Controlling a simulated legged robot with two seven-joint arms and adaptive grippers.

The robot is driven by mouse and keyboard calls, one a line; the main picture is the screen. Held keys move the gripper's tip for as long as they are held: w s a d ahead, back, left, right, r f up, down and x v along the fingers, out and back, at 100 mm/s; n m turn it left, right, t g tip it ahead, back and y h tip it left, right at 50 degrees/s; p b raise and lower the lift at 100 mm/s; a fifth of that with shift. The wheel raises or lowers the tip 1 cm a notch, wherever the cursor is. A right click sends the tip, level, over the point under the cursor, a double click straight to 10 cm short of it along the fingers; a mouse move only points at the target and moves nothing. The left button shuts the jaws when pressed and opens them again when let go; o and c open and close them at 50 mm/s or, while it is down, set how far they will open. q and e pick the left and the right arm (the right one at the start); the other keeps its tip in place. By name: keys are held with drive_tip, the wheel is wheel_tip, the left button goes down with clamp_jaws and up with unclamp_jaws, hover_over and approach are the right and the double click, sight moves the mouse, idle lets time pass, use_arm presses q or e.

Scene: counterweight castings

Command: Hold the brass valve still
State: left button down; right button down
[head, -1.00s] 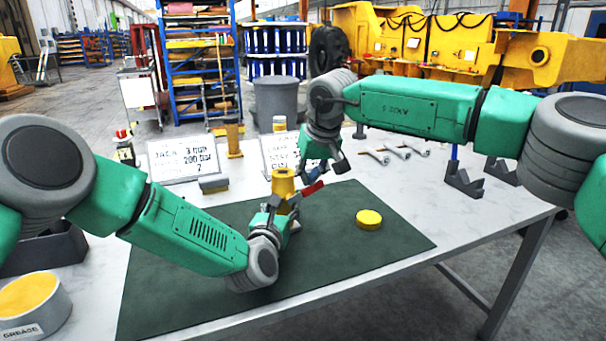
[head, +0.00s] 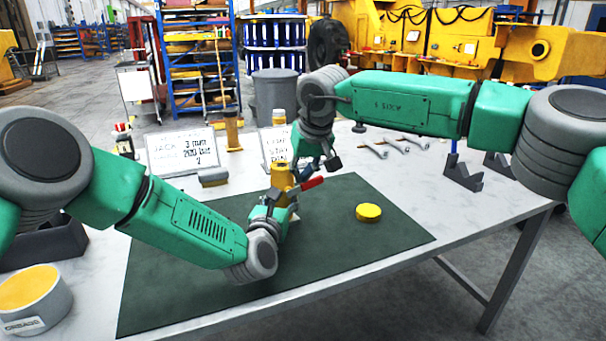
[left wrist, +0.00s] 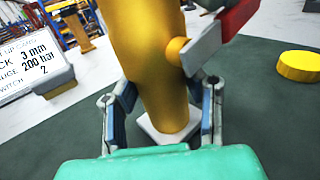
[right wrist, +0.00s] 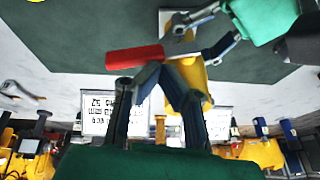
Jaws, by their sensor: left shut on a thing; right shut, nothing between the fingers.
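The brass valve (head: 281,176) stands upright on the green mat. Its round body fills the middle of the left wrist view (left wrist: 145,50), above a pale square base (left wrist: 165,133). A red lever handle (head: 313,183) sticks out from its side. My left gripper (head: 279,206) is shut on the valve's lower body, one finger on each side. My right gripper (right wrist: 155,72) is shut and empty, its fingertips together close to the red lever and the valve's upper part. I cannot tell whether they touch the lever.
A yellow disc (head: 368,212) lies on the green mat (head: 375,248) to the right. Signs (head: 183,152), a grey-and-tan block (head: 214,177), metal tools (head: 400,147) and a dark V-shaped stand (head: 461,176) are behind. A grease tub (head: 38,305) is at the front left.

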use_arm(q)
drive_tip(key=shift+r, duration=0.15)
drive_tip(key=shift+d, duration=0.15)
use_arm(e)
drive_tip(key=d+r, duration=0.7)
drive_tip(key=r, duration=0.3)
drive_tip(key=shift+s+d, duration=0.2)
drive_tip(key=shift+s, duration=0.1)
use_arm(q)
drive_tip(key=shift+a, duration=0.2)
use_arm(e)
drive_tip(key=shift+a, duration=0.15)
drive_tip(key=shift+f, duration=0.1)
